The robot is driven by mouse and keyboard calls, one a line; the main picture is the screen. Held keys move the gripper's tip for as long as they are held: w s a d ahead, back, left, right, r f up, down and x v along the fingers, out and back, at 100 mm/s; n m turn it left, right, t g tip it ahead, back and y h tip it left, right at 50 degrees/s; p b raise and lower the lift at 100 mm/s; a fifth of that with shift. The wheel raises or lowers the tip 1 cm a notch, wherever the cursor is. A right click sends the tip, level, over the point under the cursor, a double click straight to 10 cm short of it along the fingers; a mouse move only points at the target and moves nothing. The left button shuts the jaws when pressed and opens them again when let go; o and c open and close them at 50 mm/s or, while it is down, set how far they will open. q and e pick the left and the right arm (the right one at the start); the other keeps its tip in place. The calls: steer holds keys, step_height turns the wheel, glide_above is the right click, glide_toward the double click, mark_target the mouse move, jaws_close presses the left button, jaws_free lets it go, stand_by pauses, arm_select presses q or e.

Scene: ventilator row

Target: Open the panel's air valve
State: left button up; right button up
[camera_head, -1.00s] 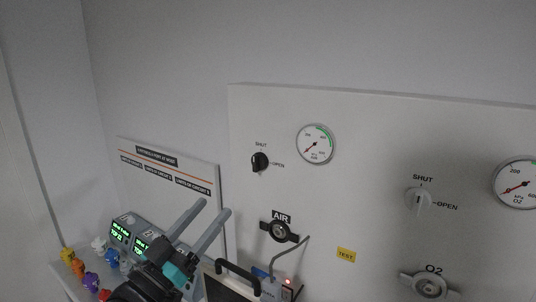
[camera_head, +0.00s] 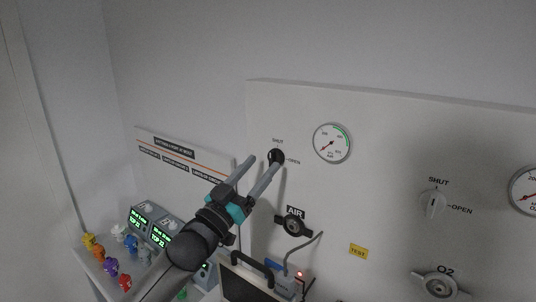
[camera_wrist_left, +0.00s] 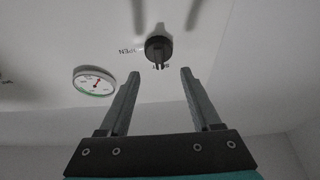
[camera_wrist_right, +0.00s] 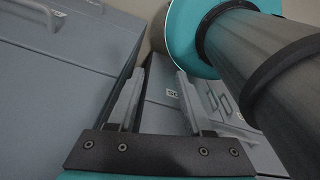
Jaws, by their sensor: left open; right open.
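The black air valve knob (camera_head: 276,156) is on the white panel, between the SHUT label above it and the OPEN label to its right. My left gripper (camera_head: 265,164) is open, with its fingertips just short of the knob. In the left wrist view the knob (camera_wrist_left: 158,46) lies centred just beyond the gap between the open fingers (camera_wrist_left: 160,72). Its handle points down there, over the mostly hidden SHUT lettering. The air gauge (camera_head: 332,143) is right of the knob. My right gripper (camera_wrist_right: 159,74) is open and empty, in the right wrist view only.
A black AIR outlet (camera_head: 293,226) is below the knob. The white O2 knob (camera_head: 433,204) and O2 outlet (camera_head: 439,286) are farther right. A ventilator screen (camera_head: 247,284) stands below. Grey cabinets (camera_wrist_right: 60,80) surround my right gripper.

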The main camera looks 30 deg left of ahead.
mark_target(270, 154)
arm_select(q)
steer(key=shift+p+x, duration=0.35)
steer(key=shift+x, duration=1.6)
steer(key=shift+c, duration=0.2)
jaws_close()
steer(key=shift+f, duration=0.1)
